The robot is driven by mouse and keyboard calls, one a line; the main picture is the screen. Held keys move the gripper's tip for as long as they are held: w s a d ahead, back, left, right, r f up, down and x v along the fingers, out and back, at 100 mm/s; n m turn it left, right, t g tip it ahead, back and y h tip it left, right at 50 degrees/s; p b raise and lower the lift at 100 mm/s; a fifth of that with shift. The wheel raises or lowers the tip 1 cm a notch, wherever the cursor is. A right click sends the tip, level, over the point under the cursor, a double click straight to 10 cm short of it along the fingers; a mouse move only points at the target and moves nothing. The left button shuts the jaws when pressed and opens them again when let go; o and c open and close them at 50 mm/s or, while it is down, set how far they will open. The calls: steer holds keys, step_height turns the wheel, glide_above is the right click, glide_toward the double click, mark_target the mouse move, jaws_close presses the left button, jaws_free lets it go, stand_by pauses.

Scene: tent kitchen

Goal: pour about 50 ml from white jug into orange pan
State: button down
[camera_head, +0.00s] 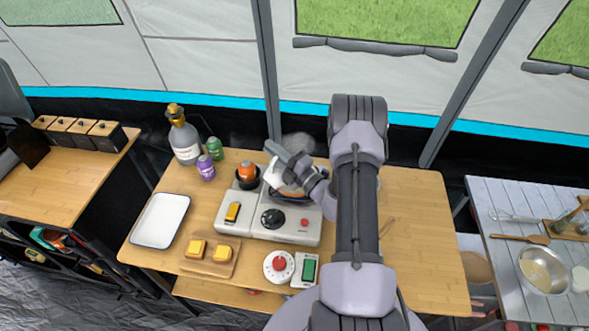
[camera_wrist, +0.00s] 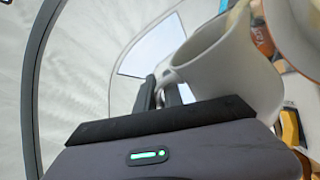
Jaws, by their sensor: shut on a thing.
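My gripper (camera_head: 293,165) is shut on the white jug (camera_head: 272,175) and holds it over the back of the stove. The jug is tilted and also fills much of the wrist view (camera_wrist: 228,75), with its handle at my fingers (camera_wrist: 168,90). A pan (camera_head: 288,196) with a dark rim sits on the stove below the jug, partly hidden by the jug and my gripper. A little orange shows inside it. A cream-coloured patch shows by the jug's lip in the wrist view; I cannot tell whether it is pouring liquid.

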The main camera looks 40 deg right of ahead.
steer(key=shift+d+r, duration=0.1)
steer(key=shift+d, duration=0.05)
steer(key=a+n, duration=0.1)
steer(key=a+f+n+y+b, duration=0.1)
steer(key=n, duration=0.1)
steer(key=shift+a+b, duration=0.15)
steer(key=shift+b, duration=0.15)
steer(key=shift+a+r+n+g, duration=0.2)
steer(key=shift+n+g, duration=0.1)
steer(key=shift+n, duration=0.1)
stand_by(0.3)
steer(key=shift+a+n, duration=0.1)
steer(key=shift+n, duration=0.2)
steer(key=shift+s+a+f+n+g+y+b, duration=0.15)
steer(key=shift+a+n+y+b, duration=0.1)
steer(key=shift+a+n, duration=0.65)
steer(key=shift+a+f+n+g+y+b, duration=0.2)
steer(key=shift+a+n, duration=0.4)
steer(key=shift+n, duration=0.6)
